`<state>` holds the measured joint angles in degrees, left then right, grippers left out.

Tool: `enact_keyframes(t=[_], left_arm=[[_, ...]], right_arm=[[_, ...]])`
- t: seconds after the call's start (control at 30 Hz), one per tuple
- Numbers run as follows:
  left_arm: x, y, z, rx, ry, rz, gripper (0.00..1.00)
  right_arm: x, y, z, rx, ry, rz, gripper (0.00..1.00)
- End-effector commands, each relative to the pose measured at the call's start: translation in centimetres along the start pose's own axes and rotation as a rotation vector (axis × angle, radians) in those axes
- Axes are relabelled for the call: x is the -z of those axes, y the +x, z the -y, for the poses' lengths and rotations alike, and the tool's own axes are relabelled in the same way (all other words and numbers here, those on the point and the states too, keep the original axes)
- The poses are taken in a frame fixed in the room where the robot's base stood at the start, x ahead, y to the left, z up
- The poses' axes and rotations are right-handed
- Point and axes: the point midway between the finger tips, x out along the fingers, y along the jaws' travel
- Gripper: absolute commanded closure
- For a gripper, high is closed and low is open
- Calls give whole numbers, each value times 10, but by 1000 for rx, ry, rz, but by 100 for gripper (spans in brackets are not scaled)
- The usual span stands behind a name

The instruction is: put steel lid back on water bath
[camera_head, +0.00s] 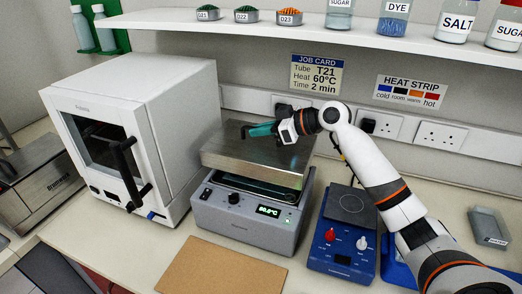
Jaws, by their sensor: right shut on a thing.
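The steel lid (252,160) is a shiny flat box-like cover over the grey water bath (240,222). It sits above the bath's rim, and a dark gap with part of the basin shows below its front edge. My right gripper (274,128) is above the lid's far right part, shut on the teal handle (262,130) of the lid. The contact between fingers and handle is partly hidden. Whether the lid's back edge touches the bath is hidden. The bath's display is lit green. My left gripper is not in view.
A white oven (150,125) stands close to the bath's left. A blue hotplate (345,232) stands to its right, below my right arm. A brown board (222,266) lies in front. A shelf (330,38) with bottles and small dishes runs above.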

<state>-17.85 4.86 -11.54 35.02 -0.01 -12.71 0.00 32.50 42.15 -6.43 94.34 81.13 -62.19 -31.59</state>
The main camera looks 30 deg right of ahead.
Motion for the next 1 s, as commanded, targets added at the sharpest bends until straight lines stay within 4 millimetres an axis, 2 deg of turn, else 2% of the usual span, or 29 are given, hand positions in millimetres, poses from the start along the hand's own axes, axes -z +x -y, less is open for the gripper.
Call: enact_keyframes(t=[0.17, 0.43, 0.93, 0.97, 1.0], left_arm=[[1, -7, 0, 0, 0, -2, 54], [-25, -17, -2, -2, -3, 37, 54], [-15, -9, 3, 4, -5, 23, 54], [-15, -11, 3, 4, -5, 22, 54], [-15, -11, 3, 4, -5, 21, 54]], right_arm=[[16, 6, 1, 2, 1, 5, 100], [47, 19, 0, 1, 2, 4, 100], [58, 24, 1, 3, -2, 5, 100], [58, 24, 0, 2, -1, 2, 84], [57, 23, 0, 2, -1, 2, 78]])
